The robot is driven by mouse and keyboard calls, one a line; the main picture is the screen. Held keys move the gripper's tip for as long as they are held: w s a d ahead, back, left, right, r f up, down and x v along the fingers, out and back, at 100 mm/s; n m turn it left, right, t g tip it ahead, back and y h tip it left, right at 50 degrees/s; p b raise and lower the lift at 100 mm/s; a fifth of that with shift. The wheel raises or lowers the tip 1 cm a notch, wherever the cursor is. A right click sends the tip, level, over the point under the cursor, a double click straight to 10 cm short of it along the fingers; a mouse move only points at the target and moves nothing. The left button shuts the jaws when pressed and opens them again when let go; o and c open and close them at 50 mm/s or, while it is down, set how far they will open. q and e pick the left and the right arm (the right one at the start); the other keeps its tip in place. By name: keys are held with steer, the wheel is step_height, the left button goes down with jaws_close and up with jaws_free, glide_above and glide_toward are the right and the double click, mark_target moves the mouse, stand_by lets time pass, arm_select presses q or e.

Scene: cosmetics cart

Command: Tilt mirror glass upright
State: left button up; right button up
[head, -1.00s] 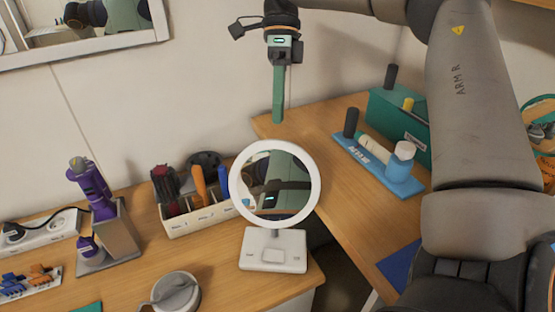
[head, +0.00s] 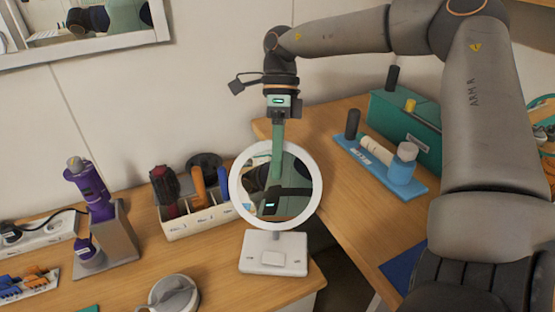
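The mirror is a round glass (head: 248,193) in a white ring (head: 318,185), on a stem above a white rectangular base (head: 273,254). The base stands on the wooden table near its right corner. The ring faces me, and the glass reflects dark and green robot parts; its exact tilt is hard to judge. My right gripper (head: 276,183) hangs down from above. Its green fingers look like one bar and overlap the ring's top and upper glass. I cannot tell whether they touch, or whether the fingers are apart. My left gripper is not in view.
A bin of brushes (head: 200,221) stands close left of the mirror. A purple appliance (head: 92,192) on a stand and a grey round item (head: 174,294) are farther left. A blue tray (head: 413,187) with bottles and a green box (head: 385,112) are at right.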

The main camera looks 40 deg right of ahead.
jaws_close()
stand_by(1.2)
